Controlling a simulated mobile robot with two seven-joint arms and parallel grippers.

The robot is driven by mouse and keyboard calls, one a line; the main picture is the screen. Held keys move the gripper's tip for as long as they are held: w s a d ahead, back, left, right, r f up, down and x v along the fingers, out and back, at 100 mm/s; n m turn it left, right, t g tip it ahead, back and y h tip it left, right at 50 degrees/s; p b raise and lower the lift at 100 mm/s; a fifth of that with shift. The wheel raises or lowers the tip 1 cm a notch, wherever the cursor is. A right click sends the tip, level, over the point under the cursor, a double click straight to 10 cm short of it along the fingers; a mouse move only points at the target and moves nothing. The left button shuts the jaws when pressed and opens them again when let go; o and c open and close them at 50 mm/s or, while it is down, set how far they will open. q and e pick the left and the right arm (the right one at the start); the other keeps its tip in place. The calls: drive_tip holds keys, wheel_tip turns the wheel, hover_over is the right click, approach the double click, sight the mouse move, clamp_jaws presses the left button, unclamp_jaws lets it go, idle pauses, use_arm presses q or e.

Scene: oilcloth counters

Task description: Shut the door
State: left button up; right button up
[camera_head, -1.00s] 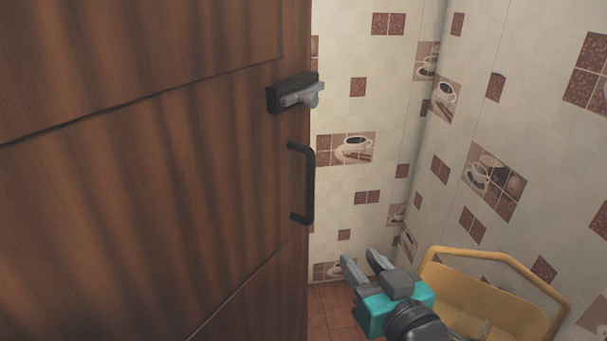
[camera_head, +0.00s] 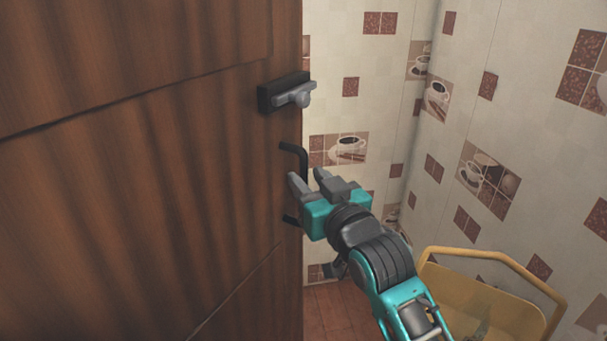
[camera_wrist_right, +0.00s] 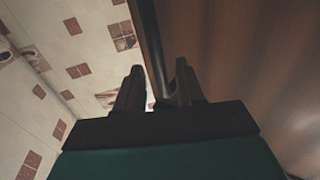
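The brown wooden door (camera_head: 150,190) fills the left half of the head view, its free edge near the middle. A black bar handle (camera_head: 301,156) stands near that edge, partly hidden by my right gripper. My right gripper (camera_head: 306,175) is at the handle, with its fingers apart. In the right wrist view, the right gripper (camera_wrist_right: 156,82) points along the door face (camera_wrist_right: 235,60), and the dark handle bar (camera_wrist_right: 150,45) runs down between its spread fingers. Contact with the bar cannot be told. My left gripper is not in view.
A black and grey latch (camera_head: 287,93) sits on the door above the handle. A yellow container with a raised rim (camera_head: 500,262) stands at the lower right. Tiled walls (camera_head: 390,70) close in behind and to the right. A strip of reddish floor (camera_head: 335,312) is clear.

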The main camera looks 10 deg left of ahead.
drive_tip(key=shift+x, duration=1.4)
drive_tip(key=shift+c, duration=0.5)
clamp_jaws()
